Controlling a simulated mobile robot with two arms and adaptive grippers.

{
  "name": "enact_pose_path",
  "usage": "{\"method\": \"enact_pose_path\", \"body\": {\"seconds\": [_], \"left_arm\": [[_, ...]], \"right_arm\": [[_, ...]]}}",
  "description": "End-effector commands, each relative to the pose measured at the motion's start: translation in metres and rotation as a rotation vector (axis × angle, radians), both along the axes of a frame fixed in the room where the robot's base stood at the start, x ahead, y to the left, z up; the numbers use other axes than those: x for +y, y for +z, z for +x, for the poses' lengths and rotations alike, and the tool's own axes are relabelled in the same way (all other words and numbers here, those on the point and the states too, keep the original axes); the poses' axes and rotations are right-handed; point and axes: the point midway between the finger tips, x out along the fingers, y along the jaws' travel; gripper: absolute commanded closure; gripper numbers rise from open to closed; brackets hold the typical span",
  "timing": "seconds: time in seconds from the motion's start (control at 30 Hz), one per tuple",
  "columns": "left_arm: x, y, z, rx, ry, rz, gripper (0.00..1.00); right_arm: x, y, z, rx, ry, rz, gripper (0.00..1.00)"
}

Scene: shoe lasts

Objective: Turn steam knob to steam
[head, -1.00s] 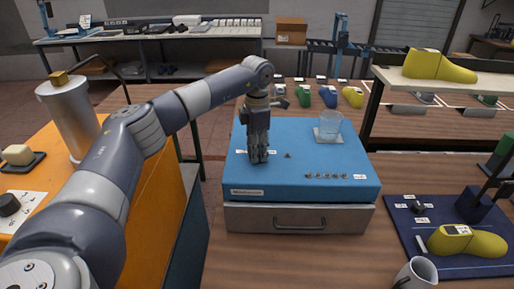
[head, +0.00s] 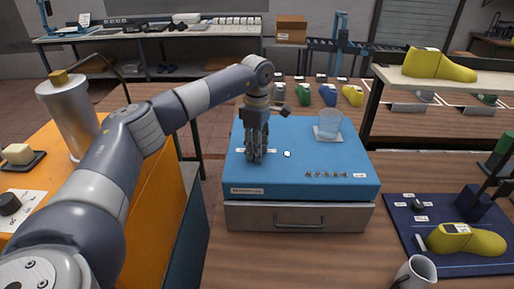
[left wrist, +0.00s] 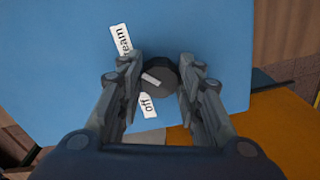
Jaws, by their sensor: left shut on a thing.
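The steam knob (left wrist: 162,75) is a dark round knob with a white pointer line, on the blue top of the steam box (head: 250,188). In the left wrist view, the "steam" label (left wrist: 122,41) is at its upper left and the "off" label (left wrist: 148,105) below it. The pointer line slants toward the left, between the two labels. My left gripper (left wrist: 160,82) points down with its fingers shut on either side of the knob. In the head view, the left gripper (head: 255,157) hides the knob. A small lamp (head: 287,154) beside it shows white. My right gripper is not in view.
A glass (head: 330,123) stands on the box top, with several small buttons (head: 325,175) along the front. Orange housing (head: 160,190) lies under my left arm.

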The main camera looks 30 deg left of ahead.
Motion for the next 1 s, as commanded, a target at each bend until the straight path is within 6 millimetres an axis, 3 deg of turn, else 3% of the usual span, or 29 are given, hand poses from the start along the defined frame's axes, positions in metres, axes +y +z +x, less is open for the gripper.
{"method": "enact_pose_path", "body": {"seconds": [0.43,0.47,0.53,0.87,1.0], "left_arm": [[0.0,0.002,0.001,-0.005,-0.01,-0.001,0.91],[0.0,0.002,0.001,-0.005,-0.01,-0.001,0.6],[0.0,0.002,0.001,-0.005,-0.009,0.0,0.47],[0.0,0.001,0.0,-0.002,-0.008,-0.001,0.47],[0.0,0.013,0.001,-0.003,-0.008,0.0,0.47]], "right_arm": [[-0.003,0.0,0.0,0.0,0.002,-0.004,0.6],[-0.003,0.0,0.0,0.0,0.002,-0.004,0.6],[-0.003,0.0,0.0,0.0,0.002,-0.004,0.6],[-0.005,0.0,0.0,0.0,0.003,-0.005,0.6],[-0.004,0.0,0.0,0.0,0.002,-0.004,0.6]]}}
